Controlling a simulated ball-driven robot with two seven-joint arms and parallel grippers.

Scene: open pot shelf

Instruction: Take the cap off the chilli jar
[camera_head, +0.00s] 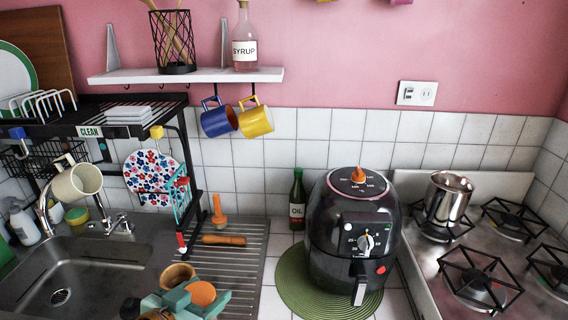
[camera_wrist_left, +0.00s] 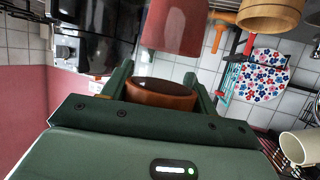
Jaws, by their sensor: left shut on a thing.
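My left gripper (camera_head: 198,294) is shut on an orange cap (camera_head: 201,293) at the bottom of the head view. The left wrist view, which is upside down, shows the cap (camera_wrist_left: 160,92) between the gripper's fingers (camera_wrist_left: 160,85), with its dark underside visible. A plain reddish cylinder (camera_wrist_left: 175,27), which looks like the chilli jar, stands beneath the cap. A gap with tiles showing separates the two. The cylinder's far end is cut off by the picture edge. It is hidden in the head view. My right gripper is not in view.
A wooden cup (camera_head: 178,275) stands close to the left gripper. The sink (camera_head: 100,255) is left. The black air fryer (camera_head: 350,230) on a green mat (camera_head: 290,290) is right.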

